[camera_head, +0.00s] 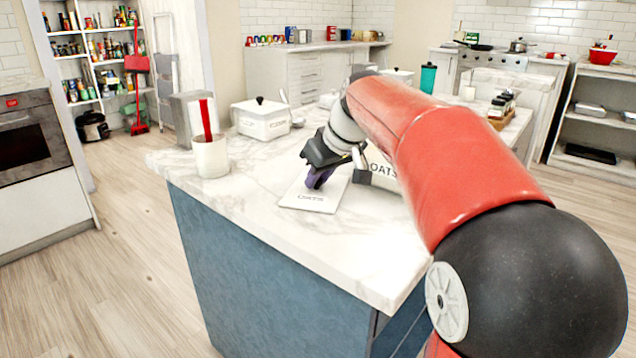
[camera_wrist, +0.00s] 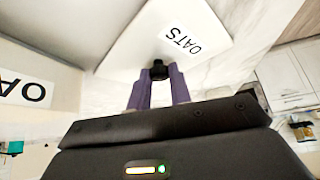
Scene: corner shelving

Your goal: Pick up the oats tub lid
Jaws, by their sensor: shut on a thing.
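The oats tub lid (camera_head: 312,200) is a flat white square with "OATS" on it and a small black knob (camera_wrist: 159,70). In the head view it is at the island top, in front of the oats tub (camera_head: 378,168); I cannot tell if it touches the marble. My gripper (camera_head: 318,180) points down at the lid with purple fingers. In the wrist view the fingers (camera_wrist: 159,82) are shut on the knob, and the lid (camera_wrist: 150,42) spreads out beyond them. The white tub (camera_wrist: 38,80) shows at the left there. My arm hides part of the tub in the head view.
A white crock with a red utensil (camera_head: 210,155) and a white lidded flour tub (camera_head: 262,120) stand to the left on the marble island top (camera_head: 250,195). A teal bottle (camera_head: 428,78) stands farther back. The front left marble is clear.

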